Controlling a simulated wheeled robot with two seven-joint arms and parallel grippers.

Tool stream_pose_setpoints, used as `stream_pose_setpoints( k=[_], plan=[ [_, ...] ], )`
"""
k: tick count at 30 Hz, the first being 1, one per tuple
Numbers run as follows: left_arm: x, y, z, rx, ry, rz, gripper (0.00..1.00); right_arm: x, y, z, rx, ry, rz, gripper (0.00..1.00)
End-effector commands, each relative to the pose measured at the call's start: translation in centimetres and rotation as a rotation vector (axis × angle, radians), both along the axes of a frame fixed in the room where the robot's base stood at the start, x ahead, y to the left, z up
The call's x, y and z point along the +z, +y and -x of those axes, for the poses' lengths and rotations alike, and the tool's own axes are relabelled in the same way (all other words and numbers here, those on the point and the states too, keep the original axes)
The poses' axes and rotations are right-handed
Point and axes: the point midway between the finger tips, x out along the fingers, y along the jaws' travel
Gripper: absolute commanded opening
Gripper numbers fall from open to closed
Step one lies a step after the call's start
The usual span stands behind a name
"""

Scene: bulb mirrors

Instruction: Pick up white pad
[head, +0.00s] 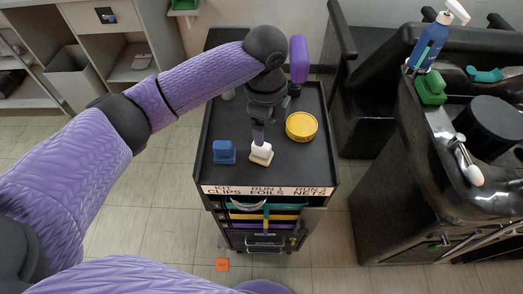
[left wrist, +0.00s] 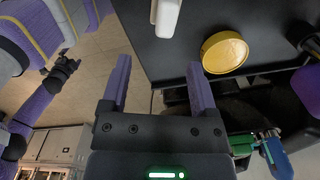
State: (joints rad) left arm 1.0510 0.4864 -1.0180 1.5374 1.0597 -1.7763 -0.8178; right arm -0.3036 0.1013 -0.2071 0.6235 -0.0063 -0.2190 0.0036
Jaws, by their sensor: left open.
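The white pad (head: 261,154) sits on the black top of the trolley, near its front edge, right of a blue pad (head: 224,152). My left gripper (head: 258,136) comes down from above, its fingers just behind and over the white pad in the head view. In the left wrist view the gripper (left wrist: 159,72) is open, with nothing between its two purple fingers. The white pad (left wrist: 166,17) shows there beyond the fingertips, cut by the top edge. A dark gripper on a purple arm, seemingly my right one (left wrist: 64,68), shows small at the left.
A yellow round tin (head: 301,127) stands right of the white pad on the trolley top (head: 310,160); it also shows in the left wrist view (left wrist: 224,52). The trolley's drawers face front. A black basin unit with a blue spray bottle (head: 430,42) stands to the right.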

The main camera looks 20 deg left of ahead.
Motion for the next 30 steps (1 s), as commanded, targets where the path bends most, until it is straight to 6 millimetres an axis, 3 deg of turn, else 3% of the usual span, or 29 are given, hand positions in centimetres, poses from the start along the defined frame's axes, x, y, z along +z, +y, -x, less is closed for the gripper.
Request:
stream_pose_setpoints(
  k=[4,18,24,30],
  plan=[
    [-0.6,0.5,-0.3,-0.012,0.007,-0.014,0.76,-0.6,0.0,0.1,0.0,0.002,-0.001,0.99],
    [-9.4,1.1,-0.7,-0.012,0.006,-0.013,0.76,-4.3,-0.3,0.9,0.002,0.023,0.003,0.99],
    [-9.3,1.1,-0.7,-0.012,0.002,-0.011,0.76,-4.0,-1.1,1.2,0.004,0.029,0.017,0.99],
    [-9.3,1.1,-0.7,-0.012,0.001,-0.011,0.36,-4.0,-1.4,1.3,0.005,0.031,0.022,0.99]
  ],
)
